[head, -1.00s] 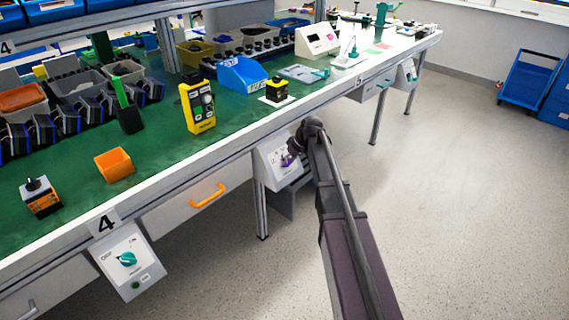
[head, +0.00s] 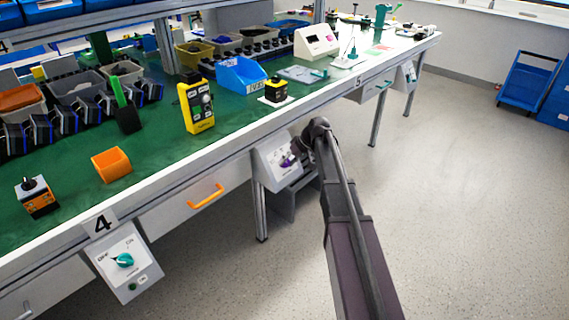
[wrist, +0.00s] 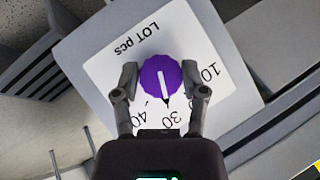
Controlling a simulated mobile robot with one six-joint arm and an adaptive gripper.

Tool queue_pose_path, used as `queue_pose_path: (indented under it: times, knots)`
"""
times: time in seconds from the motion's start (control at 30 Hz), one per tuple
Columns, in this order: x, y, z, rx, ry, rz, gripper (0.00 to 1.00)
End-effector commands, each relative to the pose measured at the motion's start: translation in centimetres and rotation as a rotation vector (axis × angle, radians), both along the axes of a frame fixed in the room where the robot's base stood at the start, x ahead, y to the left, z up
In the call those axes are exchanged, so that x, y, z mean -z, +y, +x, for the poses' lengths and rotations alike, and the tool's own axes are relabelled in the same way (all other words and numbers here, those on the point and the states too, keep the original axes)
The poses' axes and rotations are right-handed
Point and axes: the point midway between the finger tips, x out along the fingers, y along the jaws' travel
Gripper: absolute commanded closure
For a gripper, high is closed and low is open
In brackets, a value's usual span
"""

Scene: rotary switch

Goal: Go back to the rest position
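A purple round knob (wrist: 161,86) with a white pointer line sits on a white dial plate (wrist: 112,72) marked "LOT pcs" and numbers. In the head view, its pale switch box (head: 267,170) hangs under the bench edge, and the knob (head: 286,161) is partly visible. My gripper (wrist: 159,76) is open in the wrist view. Its two fingers appear to either side of the knob, with small gaps and nothing held. In the head view my arm reaches up to the switch box, and its wrist hides part of the box.
The long green bench (head: 160,158) carries bins, a yellow controller (head: 197,106) and an orange bin (head: 111,165). Another switch box with a teal knob (head: 122,260) hangs at the front left. A blue cart (head: 528,80) stands at far right. The floor on the right is clear.

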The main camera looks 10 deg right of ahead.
Motion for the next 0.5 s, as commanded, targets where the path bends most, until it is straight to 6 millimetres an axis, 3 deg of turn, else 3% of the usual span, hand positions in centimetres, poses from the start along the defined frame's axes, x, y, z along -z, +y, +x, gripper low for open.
queue_pose_path:
  times: [0.03,0.1,0.5]
  knots:
    - [0.04,-0.02,-0.29,-0.003,0.005,-0.002,0.3]
    - [0.03,0.0,-0.24,-0.002,0.004,-0.002,0.1]
    - [0.0,0.03,-0.03,-0.001,-0.001,0.0,0.1]
